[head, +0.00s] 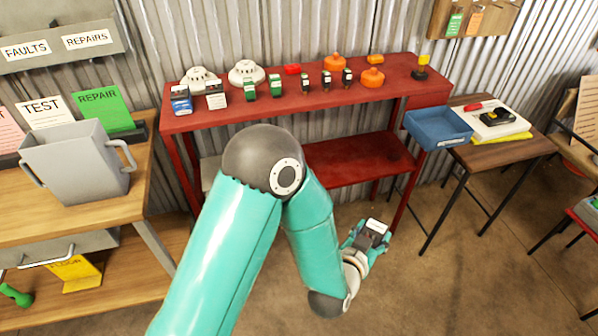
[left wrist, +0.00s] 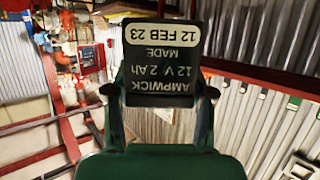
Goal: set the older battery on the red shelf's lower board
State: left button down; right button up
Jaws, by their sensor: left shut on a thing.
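My left gripper (head: 368,238) is shut on a dark battery (head: 376,229) with a white top label, in front of the red shelf's right half and above the floor. In the left wrist view this battery (left wrist: 160,70) shows upside-down print: AMPWICK, 12 V 2 Ah, MADE 12 FEB 23. The red shelf (head: 300,89) stands against the corrugated wall. Its lower board (head: 360,160) is bare where it shows; my left arm hides its middle. My right gripper is not in view.
The top board carries a blue block (head: 181,99), white detectors (head: 246,73), green-and-white blocks, small dark blocks and orange domes (head: 372,78). A side table with a blue tray (head: 438,128) stands at right. A bench with a grey bin (head: 78,165) stands at left.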

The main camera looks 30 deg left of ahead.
aim_at(384, 140)
jog(key=u, duration=0.05)
jog(key=k, duration=0.35)
jog(key=z, duration=0.5)
jog(key=i, duration=1.55)
jog(key=u, duration=0.4)
